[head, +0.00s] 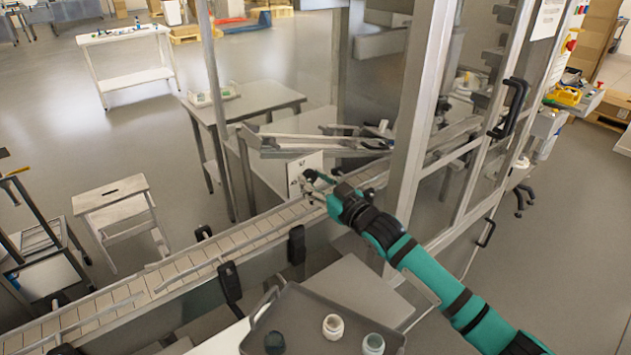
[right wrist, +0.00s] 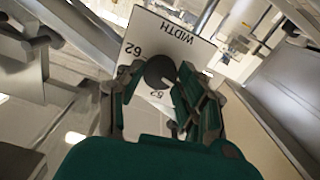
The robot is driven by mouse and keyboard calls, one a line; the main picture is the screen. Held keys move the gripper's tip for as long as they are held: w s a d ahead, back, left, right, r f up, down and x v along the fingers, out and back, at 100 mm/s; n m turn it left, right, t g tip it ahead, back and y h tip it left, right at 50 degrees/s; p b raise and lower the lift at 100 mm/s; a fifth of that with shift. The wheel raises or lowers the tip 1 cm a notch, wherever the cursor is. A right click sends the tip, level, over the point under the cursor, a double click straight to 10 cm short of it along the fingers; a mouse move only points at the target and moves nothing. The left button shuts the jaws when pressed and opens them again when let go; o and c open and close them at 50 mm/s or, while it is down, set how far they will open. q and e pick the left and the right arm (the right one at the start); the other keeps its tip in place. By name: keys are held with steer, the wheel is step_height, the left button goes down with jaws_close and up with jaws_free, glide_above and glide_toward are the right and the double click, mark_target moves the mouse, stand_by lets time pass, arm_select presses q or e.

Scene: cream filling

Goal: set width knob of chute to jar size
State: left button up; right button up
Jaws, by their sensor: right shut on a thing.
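The width knob (right wrist: 160,71) is a dark round knob on a white panel (right wrist: 183,33) in the right wrist view. The panel reads "WIDTH", with "62" and "52" around the knob. My right gripper (right wrist: 158,98) has its fingers on either side of the knob and is shut on it. In the head view the panel (head: 305,163) stands beside the conveyor, with my right gripper (head: 312,181) at its face. The fingers hide part of the knob, and its pointer cannot be read. The left gripper is not in view.
The conveyor (head: 180,264) runs diagonally below the panel. A grey tray (head: 262,301) at the front holds a white jar (head: 333,326) and two darker-topped jars (head: 373,345). A metal frame post (head: 417,120) stands close to my right arm.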

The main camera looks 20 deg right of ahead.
steer(key=n, duration=0.4)
steer(key=shift+n, duration=0.4)
steer(key=shift+f+n, duration=0.1)
steer(key=shift+n, duration=0.2)
steer(key=o, duration=1.1)
steer(key=shift+o, duration=0.2)
steer(key=shift+s, duration=0.1)
steer(key=v, duration=1.2)
